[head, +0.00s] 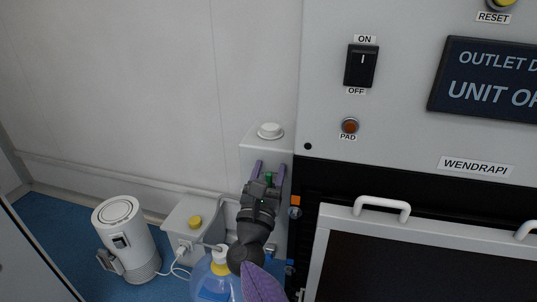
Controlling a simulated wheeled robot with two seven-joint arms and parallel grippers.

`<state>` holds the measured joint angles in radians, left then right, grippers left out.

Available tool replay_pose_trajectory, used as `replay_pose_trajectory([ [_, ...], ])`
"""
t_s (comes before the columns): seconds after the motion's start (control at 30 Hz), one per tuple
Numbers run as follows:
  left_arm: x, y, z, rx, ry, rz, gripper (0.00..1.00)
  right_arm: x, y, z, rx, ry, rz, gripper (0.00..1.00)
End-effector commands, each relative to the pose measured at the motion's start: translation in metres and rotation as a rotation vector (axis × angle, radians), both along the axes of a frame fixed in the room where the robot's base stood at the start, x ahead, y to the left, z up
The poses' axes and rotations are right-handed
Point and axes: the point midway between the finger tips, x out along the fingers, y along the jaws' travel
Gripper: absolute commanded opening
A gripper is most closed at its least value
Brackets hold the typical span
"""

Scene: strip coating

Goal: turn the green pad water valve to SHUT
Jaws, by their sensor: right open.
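A small green part, which looks like the pad water valve's handle (268,178), shows between the fingers of my right gripper in the head view. My right gripper (270,166) is open, with one purple finger on each side of the green part. I cannot tell whether the fingers touch it. The gripper and wrist hide most of the valve, so its setting and any SHUT mark cannot be read. My left gripper is not in view.
A grey cabinet carries an ON/OFF switch (362,66), a PAD lamp (349,126) and a display (490,80). A white-handled panel (382,207) stands right. A bottle (212,278), a grey box (191,222) and a white cylinder (122,240) stand lower left.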

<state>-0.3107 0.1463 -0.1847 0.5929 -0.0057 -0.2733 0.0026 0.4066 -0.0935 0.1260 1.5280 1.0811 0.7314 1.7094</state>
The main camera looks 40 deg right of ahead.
Motion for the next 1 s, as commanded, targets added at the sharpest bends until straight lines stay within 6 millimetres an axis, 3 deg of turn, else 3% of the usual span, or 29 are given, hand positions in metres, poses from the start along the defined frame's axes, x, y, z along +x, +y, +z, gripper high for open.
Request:
replay_pose_trajectory([
  [0.17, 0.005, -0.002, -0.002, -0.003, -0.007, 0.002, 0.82, 0.000, 0.000, -0.002, 0.001, 0.002, 0.001, 0.54],
  [0.43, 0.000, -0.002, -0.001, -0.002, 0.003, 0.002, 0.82, 0.000, 0.000, -0.002, -0.001, 0.002, 0.000, 0.00],
  [1.0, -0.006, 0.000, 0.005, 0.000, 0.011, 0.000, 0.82, 0.003, 0.003, -0.001, -0.057, 0.068, 0.001, 0.00],
])
